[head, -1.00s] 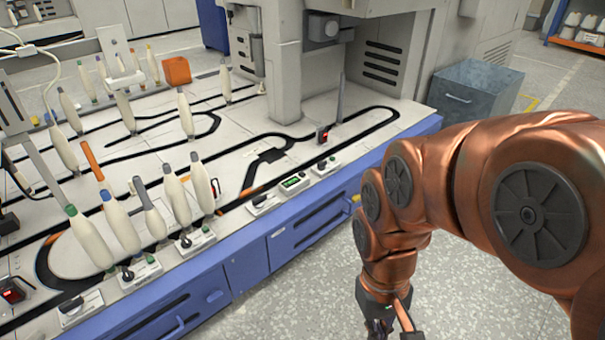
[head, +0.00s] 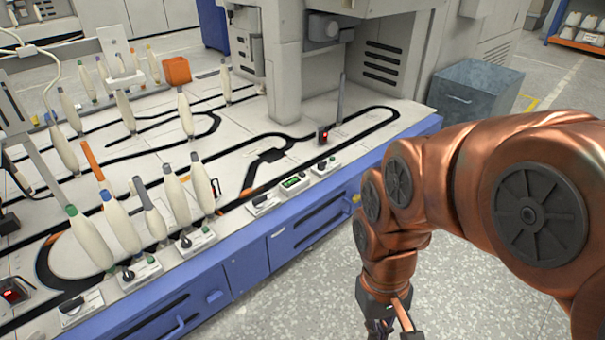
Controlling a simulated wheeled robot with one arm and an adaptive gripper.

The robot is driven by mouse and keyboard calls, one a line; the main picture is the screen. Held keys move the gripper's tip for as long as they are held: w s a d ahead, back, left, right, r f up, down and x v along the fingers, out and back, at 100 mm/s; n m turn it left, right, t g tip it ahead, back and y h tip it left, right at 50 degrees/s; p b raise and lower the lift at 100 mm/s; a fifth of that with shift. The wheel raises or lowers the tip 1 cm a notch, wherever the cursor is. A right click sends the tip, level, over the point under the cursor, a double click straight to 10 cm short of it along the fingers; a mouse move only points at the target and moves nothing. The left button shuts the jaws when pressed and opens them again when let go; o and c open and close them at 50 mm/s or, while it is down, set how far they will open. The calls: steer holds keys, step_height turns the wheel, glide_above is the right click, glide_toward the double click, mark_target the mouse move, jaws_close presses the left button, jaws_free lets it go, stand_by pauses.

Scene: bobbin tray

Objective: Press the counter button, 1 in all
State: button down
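A small counter box with a green display (head: 294,182) sits on the front edge of the white machine table. Its button is too small to make out clearly. My gripper (head: 380,330) hangs low at the bottom of the head view, in front of the table and to the right of the counter, well apart from it. Only its upper part shows and its fingertips are cut off or unclear, so I cannot see whether it is open or shut.
Several white bobbins (head: 174,194) stand upright or tilted on the left of the table (head: 110,265). Small switch boxes (head: 326,167) line the front edge beside the counter. A grey bin (head: 470,92) stands behind my arm. The floor in front of the table is clear.

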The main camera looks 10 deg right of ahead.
step_height(320, 180, up, 13)
steer(key=s+p, duration=0.2)
steer(key=p, duration=1)
steer(key=shift+s+g, duration=0.35)
steer(key=shift+g, duration=0.05)
